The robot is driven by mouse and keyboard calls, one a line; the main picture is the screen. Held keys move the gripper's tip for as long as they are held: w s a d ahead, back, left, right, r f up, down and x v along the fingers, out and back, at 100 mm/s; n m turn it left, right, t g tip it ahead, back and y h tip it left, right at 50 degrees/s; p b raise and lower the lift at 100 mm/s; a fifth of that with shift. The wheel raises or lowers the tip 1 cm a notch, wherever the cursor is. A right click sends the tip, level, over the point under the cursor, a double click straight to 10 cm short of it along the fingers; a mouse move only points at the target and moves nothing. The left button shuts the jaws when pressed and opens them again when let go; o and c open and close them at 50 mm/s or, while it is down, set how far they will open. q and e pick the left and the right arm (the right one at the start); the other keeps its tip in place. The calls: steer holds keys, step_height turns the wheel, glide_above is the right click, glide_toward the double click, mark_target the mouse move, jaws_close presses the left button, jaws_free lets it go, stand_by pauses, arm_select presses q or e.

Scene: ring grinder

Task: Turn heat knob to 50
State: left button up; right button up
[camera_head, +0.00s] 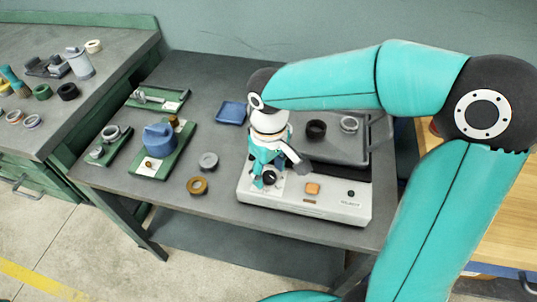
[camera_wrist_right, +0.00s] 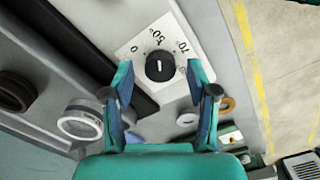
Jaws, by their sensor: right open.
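The heat knob (camera_wrist_right: 159,66) is round and black with a short white line on it. It sits on a white dial plate (camera_wrist_right: 136,48) with marks reading about 0, 50 and 70. The white line runs roughly up and down in the wrist view; I cannot tell surely which mark it points to. In the head view the knob (camera_head: 269,178) is at the left of the machine's pale front panel (camera_head: 340,206). My right gripper (camera_wrist_right: 163,76) is open, with one finger on each side of the knob, and no clear contact shows. It also shows over the panel in the head view (camera_head: 276,172).
An orange button (camera_head: 313,188) and a small black knob (camera_head: 351,193) sit farther right on the panel. A dark ring (camera_head: 316,129) and a grey ring (camera_head: 349,124) stand on the machine. A brown ring (camera_head: 197,186) and a grey ring (camera_head: 208,160) lie on the table to its left.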

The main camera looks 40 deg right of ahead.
mark_target(269, 174)
step_height(269, 174, up, 11)
steer(key=shift+r, duration=0.15)
stand_by(0.4)
